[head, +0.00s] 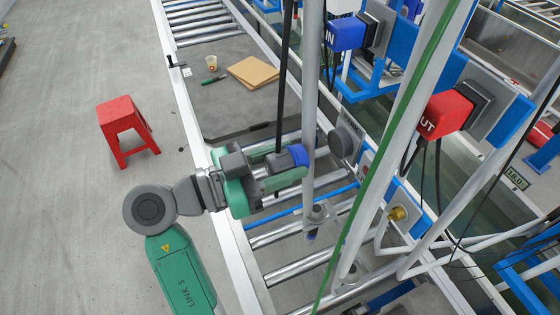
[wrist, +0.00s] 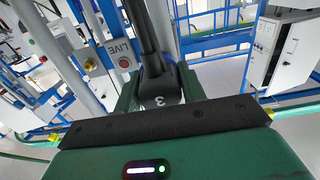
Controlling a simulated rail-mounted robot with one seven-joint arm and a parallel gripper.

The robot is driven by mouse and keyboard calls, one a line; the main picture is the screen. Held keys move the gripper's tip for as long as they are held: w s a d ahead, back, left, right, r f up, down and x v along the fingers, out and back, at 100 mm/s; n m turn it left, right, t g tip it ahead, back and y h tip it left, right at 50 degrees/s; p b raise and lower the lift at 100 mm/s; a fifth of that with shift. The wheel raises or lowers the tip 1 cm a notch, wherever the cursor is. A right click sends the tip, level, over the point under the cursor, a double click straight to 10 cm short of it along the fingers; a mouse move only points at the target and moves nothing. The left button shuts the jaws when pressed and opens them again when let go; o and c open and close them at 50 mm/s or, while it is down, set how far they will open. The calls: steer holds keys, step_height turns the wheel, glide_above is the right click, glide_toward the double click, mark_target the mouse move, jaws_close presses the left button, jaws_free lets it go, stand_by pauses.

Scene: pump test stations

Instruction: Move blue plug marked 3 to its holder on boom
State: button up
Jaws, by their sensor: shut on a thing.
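My gripper (head: 284,168) is green and reaches right over the roller conveyor in the head view. It is shut on the blue plug marked 3 (head: 299,155), whose blue end shows at the fingertips. In the wrist view the plug's dark grey back (wrist: 159,98) carries a white 3, with a thick black cable running up from it. The plug is held close to a white upright pole (head: 308,110). A round dark grey fitting (head: 342,142) is just right of that pole, apart from the plug. I cannot tell whether it is the holder. The plug's front is hidden in the wrist view.
A blue IN plug (head: 346,34) and a red OUT plug (head: 446,112) sit in boxes at the right. White pipes and hanging cables crowd the gripper's right side. A brass fitting (head: 398,213) is lower right. A red stool (head: 126,128) stands on the open floor left.

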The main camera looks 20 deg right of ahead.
steer(key=shift+w+d+p, duration=0.2)
steer(key=shift+d+p, duration=0.1)
steer(key=shift+d, duration=1.05)
steer(key=shift+w+d+p, duration=0.15)
steer(key=shift+d+p, duration=0.15)
steer(key=shift+d, duration=1)
steer(key=shift+b, duration=1.15)
steer(key=shift+w+d, duration=0.1)
steer(key=shift+d, duration=0.35)
steer(key=o, duration=1.4)
steer(key=a, duration=0.2)
steer(key=a+b, duration=0.1)
steer(key=a, duration=0.2)
steer(key=s+a, duration=0.1)
steer(key=a, duration=0.1)
steer(key=shift+a+b, duration=0.3)
steer(key=shift+b, duration=0.1)
